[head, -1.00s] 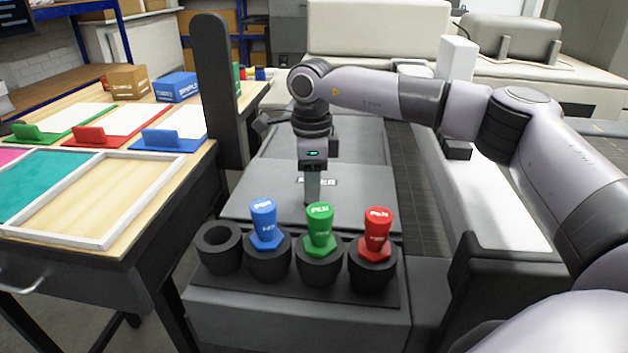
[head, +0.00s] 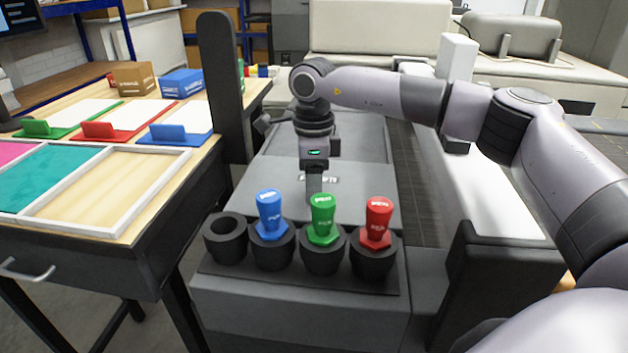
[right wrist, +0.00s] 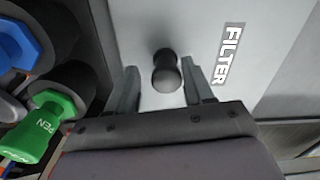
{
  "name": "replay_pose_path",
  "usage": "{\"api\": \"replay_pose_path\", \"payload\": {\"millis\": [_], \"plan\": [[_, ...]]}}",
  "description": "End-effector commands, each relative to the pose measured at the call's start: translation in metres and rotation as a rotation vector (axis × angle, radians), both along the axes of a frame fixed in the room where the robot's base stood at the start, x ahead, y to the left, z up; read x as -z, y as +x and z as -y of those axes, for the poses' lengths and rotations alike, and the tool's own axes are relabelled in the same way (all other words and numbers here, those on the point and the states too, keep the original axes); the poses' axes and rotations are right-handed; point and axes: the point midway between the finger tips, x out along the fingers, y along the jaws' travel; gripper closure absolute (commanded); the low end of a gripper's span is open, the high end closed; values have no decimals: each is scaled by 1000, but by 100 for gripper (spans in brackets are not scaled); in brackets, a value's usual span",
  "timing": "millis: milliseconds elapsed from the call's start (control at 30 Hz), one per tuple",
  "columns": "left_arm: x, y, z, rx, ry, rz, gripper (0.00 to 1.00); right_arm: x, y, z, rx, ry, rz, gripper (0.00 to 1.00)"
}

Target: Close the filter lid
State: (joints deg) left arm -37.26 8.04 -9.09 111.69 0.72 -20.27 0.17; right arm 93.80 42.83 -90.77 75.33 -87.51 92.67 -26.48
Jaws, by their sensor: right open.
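The filter lid (head: 262,187) is a flat grey panel behind the pen holders in the head view. My right gripper (head: 314,192) points down over the lid. In the right wrist view my right gripper (right wrist: 163,82) is open, with one finger on each side of the knob and gaps between. The head view does not show the knob clearly, as the gripper covers it. My left gripper is not in view.
Blue (head: 269,212), green (head: 323,220) and red (head: 378,222) pens stand in black cups in front of the lid. The leftmost cup (head: 226,238) is empty. A dark upright post (head: 222,90) rises left of the lid. A wooden worktable (head: 110,193) with trays stands at left.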

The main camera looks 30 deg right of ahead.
Motion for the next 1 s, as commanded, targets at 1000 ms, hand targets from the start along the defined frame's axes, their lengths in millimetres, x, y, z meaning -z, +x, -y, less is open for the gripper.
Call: {"api": "replay_pose_path", "payload": {"millis": [1000], "plan": [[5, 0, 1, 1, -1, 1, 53, -72, 0, 0, 0, -1, 1, 48]]}}
